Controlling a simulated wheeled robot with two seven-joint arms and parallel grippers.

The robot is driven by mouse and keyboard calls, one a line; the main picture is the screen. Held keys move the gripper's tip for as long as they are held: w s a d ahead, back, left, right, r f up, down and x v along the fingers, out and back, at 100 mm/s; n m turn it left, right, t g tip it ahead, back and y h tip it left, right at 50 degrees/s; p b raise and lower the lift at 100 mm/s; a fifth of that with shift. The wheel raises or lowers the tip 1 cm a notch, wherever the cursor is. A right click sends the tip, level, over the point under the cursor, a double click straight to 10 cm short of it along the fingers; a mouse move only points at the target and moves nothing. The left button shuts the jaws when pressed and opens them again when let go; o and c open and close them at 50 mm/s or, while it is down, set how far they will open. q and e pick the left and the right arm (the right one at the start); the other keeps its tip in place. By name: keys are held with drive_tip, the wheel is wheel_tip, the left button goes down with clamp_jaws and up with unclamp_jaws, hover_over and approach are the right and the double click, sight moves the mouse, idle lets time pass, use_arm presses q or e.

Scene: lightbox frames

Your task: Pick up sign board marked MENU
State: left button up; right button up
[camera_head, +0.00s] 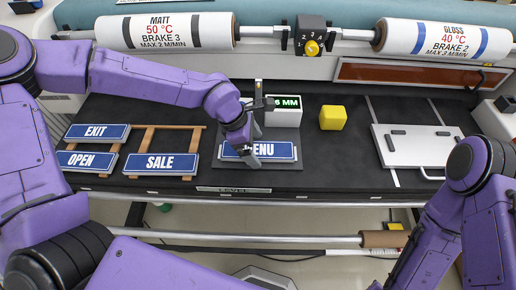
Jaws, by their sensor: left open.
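The blue sign board marked MENU (277,152) lies on a dark plate at the middle of the black bench, with its first letter hidden behind my left gripper. My left gripper (252,160) is over the left part of the board, pointing down, and is open. I cannot tell whether its fingers touch the board. My right arm is at the right edge, and its gripper is not in view.
Signs EXIT (98,132), OPEN (88,161) and SALE (160,164) rest on wooden racks at left. Behind MENU stands a display device (283,112). A yellow cube (333,118) and a silver plate with a handle (420,146) are to the right.

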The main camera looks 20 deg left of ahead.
use_arm(q)
drive_tip(key=c, duration=1.3)
